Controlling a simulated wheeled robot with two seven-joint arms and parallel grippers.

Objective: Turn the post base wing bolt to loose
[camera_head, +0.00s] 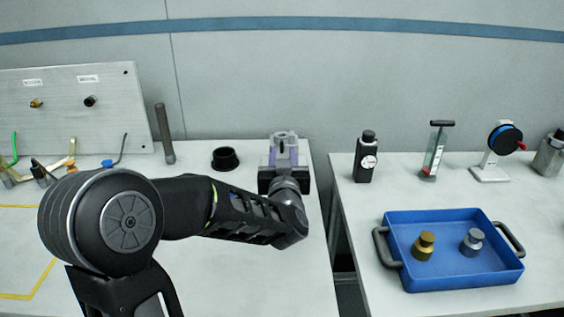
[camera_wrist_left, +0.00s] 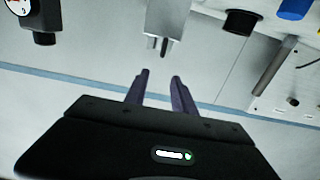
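A grey metal block with an upright part (camera_head: 284,138) stands near the back right of the left table; I take it for the post base. In the left wrist view the block (camera_wrist_left: 178,18) hangs inverted at the top, with a small pronged grey piece (camera_wrist_left: 157,44) on it, perhaps the wing bolt. Which way that piece is turned is not clear. My left gripper (camera_head: 284,158) is in front of the block. In the wrist view its two purple fingers (camera_wrist_left: 159,78) are apart with nothing between them, short of the pronged piece. My right gripper is out of view.
A black cup (camera_head: 225,158) and an upright dark rod (camera_head: 165,134) stand left of the block. A black bottle (camera_head: 366,158) stands on the right table across a gap. A blue tray (camera_head: 436,282) holds two weights. A grey panel (camera_head: 70,120) stands at the back left.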

